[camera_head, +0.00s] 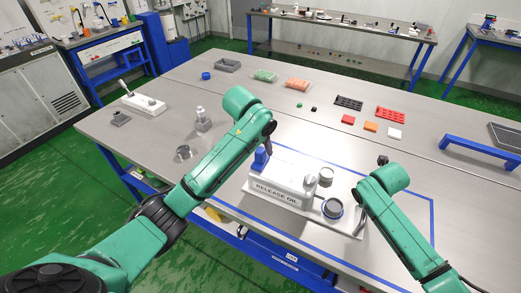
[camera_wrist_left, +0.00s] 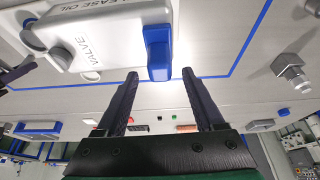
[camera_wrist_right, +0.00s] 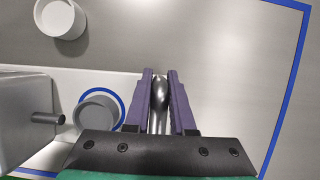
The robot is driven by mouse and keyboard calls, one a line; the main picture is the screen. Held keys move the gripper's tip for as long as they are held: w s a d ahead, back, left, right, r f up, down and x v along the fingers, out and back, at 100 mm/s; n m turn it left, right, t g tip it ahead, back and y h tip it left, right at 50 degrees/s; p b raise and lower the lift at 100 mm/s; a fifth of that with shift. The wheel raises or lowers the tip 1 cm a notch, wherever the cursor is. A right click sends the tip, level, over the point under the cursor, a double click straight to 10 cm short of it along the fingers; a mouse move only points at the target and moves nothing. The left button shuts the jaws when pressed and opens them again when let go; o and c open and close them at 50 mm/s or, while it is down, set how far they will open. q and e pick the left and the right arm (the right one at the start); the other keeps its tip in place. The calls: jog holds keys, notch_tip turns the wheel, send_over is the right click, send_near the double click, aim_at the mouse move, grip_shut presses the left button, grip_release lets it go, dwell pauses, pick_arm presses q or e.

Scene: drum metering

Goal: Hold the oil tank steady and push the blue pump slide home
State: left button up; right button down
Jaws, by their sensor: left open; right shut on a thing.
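The white oil tank (camera_head: 278,186), marked RELEASE OIL, stands on a pale base plate (camera_head: 345,229) in a blue-outlined area. The blue pump slide (camera_head: 260,158) is at the tank's left end; it also shows in the left wrist view (camera_wrist_left: 158,54). My left gripper (camera_wrist_left: 160,74) is open, with the slide ahead of its fingertips and in line with the gap; I cannot tell whether they touch. My right gripper (camera_wrist_right: 160,73) is shut on a shiny metal handle (camera_wrist_right: 159,95) beside the cup on the plate. My right arm hides this grip in the head view.
A cup in a blue ring (camera_head: 332,208) is on the plate near the tank; a white cup (camera_head: 326,176) stands behind. A metal fitting (camera_head: 202,119) and a round metal part (camera_head: 184,153) are left of my left forearm. Trays and small blocks lie farther back.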

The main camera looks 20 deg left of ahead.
pick_arm(q)
jog(key=shift+x, duration=1.3)
grip_shut()
dwell(0.4)
